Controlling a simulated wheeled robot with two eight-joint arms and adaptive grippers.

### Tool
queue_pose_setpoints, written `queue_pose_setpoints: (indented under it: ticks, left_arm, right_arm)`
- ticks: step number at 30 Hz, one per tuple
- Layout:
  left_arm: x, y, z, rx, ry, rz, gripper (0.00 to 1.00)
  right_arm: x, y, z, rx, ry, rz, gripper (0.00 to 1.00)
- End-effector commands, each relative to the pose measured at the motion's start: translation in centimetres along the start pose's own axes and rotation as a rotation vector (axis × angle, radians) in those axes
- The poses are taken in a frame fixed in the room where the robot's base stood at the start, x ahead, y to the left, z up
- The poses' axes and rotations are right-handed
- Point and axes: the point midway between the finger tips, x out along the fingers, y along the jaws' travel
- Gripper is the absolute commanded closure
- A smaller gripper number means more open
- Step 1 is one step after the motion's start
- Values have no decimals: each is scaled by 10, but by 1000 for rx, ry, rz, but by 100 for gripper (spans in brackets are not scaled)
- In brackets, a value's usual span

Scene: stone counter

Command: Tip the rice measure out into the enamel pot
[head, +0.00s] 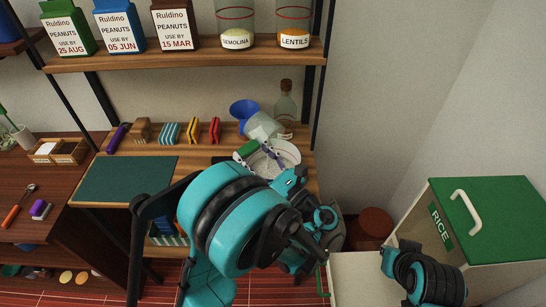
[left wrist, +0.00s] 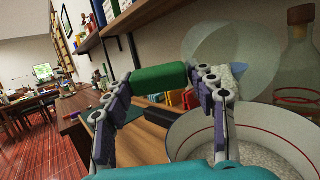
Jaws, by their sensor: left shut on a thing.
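My left gripper (head: 262,153) is shut on the green handle (left wrist: 160,78) of the rice measure, a clear cup (left wrist: 222,45). The handle also shows in the head view (head: 247,148), with the clear cup (head: 263,126) beyond it. The cup looks tilted, above the far side of the enamel pot. The white pot (head: 289,149) has a red line, and its wall fills the lower right of the left wrist view (left wrist: 282,125). Pale rice lies in the pot (left wrist: 245,152). Pale grains show by the cup (left wrist: 238,72); I cannot tell whether they are falling. My right gripper's fingers are not visible.
A glass bottle (head: 286,103) and a blue bowl-like item (head: 243,109) stand close behind the cup. A shelf (head: 190,57) with cartons and jars hangs above. A green mat (head: 125,179) lies left. The rice bin (head: 485,215) is at right.

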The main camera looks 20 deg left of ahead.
Motion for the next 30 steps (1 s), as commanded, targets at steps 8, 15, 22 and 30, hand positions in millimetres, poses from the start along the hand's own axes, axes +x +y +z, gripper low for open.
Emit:
queue_pose_setpoints:
  ticks: [8,15,22,30]
  left_arm:
    - [-1,0,1,0,-31,0,95]
    - [-2,0,4,0,-57,0,95]
    - [-2,0,6,0,-83,0,95]
    - [-3,0,9,0,-113,0,95]
  right_arm:
    - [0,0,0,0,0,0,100]
    - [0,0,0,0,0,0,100]
    - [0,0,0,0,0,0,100]
    - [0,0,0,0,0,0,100]
